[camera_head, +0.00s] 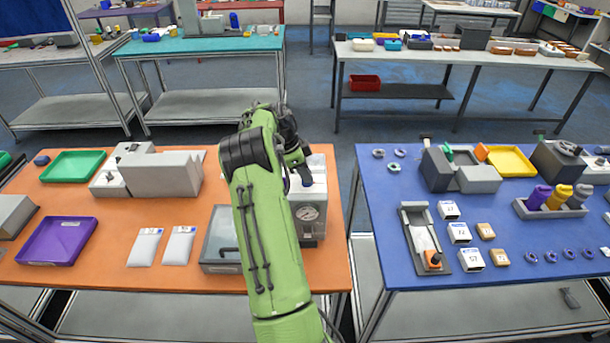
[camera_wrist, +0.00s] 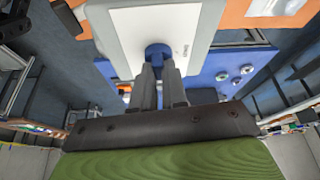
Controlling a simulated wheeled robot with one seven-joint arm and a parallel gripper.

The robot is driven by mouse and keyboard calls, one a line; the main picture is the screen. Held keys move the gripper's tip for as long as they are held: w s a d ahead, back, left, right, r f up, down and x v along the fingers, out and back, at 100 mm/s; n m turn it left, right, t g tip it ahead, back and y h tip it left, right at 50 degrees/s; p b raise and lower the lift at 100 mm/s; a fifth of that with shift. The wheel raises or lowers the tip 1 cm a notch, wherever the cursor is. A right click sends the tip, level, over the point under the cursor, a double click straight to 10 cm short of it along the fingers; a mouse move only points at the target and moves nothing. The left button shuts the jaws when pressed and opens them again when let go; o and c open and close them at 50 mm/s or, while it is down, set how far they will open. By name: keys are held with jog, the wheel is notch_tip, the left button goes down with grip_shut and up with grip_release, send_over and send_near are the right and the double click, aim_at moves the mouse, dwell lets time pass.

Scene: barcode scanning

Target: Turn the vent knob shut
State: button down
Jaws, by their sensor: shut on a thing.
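The blue vent knob (camera_wrist: 158,53) sits on a white panel (camera_wrist: 140,28) with small lettering beside it in the wrist view. My gripper (camera_wrist: 159,68) is shut on the knob, with one finger at each side of it. In the head view, my gripper (camera_head: 302,172) reaches down over the top of a pale box (camera_head: 317,190) with a round gauge (camera_head: 308,213) on its front. The knob is small there and partly hidden by my gripper. The knob's exact turn angle cannot be told.
A lidded grey box (camera_head: 221,240) stands left of the gauge box on the orange table (camera_head: 190,217). White pouches (camera_head: 178,245), a purple tray (camera_head: 57,241) and a green tray (camera_head: 72,165) lie further left. A gap separates the blue table (camera_head: 400,230) at right.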

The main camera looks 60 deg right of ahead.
jog(key=n+h+b, duration=0.1)
jog(key=n+b, duration=0.2)
jog(key=shift+f+t+b, duration=0.15)
jog(key=shift+t+b, duration=0.2)
jog(key=shift+t, duration=0.05)
jog(key=n+b, duration=0.1)
jog(key=n, duration=0.1)
jog(key=n+t+h+b, duration=0.1)
jog(key=n+b, duration=0.1)
jog(key=n, duration=0.1)
jog(key=shift+s+a+t, duration=0.1)
jog(key=shift+s+t, duration=0.1)
jog(key=shift+t, duration=0.1)
jog(key=n+t+b, duration=0.1)
jog(key=n, duration=0.3)
jog(key=shift+s+r+t+b, duration=0.1)
jog(key=shift+r+t+b, duration=0.1)
jog(key=shift+t+b, duration=0.2)
jog(key=shift+n+t, duration=0.7)
jog(key=shift+n, duration=1.4)
jog(key=c, duration=1.2)
grip_release()
jog(key=shift+o, duration=0.2)
